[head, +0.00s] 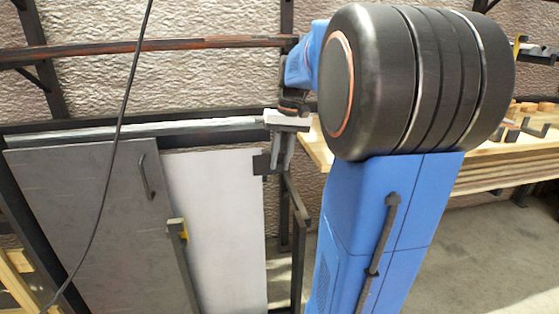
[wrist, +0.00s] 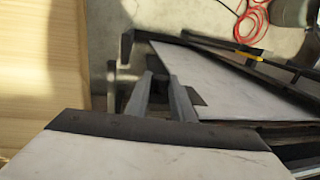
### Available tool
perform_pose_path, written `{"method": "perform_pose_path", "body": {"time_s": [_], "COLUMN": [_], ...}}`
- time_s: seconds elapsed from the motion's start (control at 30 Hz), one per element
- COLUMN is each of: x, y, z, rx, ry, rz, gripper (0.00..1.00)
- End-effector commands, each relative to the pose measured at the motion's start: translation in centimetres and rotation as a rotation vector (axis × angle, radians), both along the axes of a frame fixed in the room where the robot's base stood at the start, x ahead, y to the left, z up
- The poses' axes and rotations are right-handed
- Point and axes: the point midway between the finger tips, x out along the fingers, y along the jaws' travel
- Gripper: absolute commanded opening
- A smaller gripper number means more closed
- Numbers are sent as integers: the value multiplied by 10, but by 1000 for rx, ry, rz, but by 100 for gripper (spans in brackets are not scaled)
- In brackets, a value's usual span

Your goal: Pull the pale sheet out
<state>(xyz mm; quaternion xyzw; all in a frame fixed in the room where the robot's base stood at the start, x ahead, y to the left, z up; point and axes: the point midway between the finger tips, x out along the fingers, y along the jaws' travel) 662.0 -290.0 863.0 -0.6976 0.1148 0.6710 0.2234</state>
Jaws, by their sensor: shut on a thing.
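The pale sheet (head: 215,220) stands upright in a dark rack, its left part hidden behind a dark grey panel (head: 85,215). It also shows in the wrist view (wrist: 235,88). A dark tab (head: 262,163) sits at its upper right edge. My gripper (head: 277,168) points down at this edge, its fingers close together and shut on the sheet at the tab. In the wrist view the fingers (wrist: 163,98) reach to the dark tab (wrist: 197,97); the exact contact is partly hidden.
A wooden bench (head: 480,155) is behind my arm at the right. A black cable hangs at the left. Bare floor (head: 425,255) shows at the lower right.

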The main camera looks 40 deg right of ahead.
Motion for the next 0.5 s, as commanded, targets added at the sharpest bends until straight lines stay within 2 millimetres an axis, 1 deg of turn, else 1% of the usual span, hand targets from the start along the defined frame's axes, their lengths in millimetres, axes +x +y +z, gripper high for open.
{"method": "perform_pose_path", "body": {"time_s": [0.2,0.3,0.5], "x": [-13,-19,-23], "y": [-25,-34,-41], "z": [0,0,0], "rx": [-2,-2,-2], "ry": [0,0,0], "rz": [-3,-3,-1], "gripper": [0,0,0]}}
